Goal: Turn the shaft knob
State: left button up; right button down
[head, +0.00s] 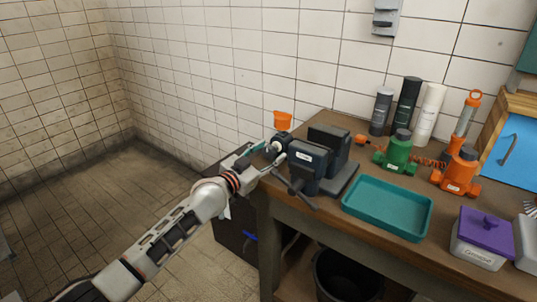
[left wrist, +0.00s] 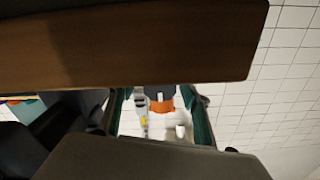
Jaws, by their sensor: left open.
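A dark blue-grey vise (head: 309,160) stands at the left end of the wooden workbench, with a bar handle (head: 296,190) at its front. A small dark round part (head: 281,139) shows at the vise's left side, by my gripper; I cannot tell whether it is the shaft knob. My left gripper (head: 274,153) is open beside the vise's left side, its fingers pointing towards it. Whether it touches anything is unclear. In the left wrist view a grey block (left wrist: 150,160) and a brown wooden edge (left wrist: 130,45) fill much of the picture. My right gripper is not in view.
An orange cup (head: 282,120) is just behind my gripper. A black bin (head: 345,275) is below. The floor at left is clear.

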pick_arm(q)
jog(key=c, duration=1.1)
jog(key=shift+n, duration=3.4)
jog(key=o, duration=1.1)
jog(key=v, duration=1.2)
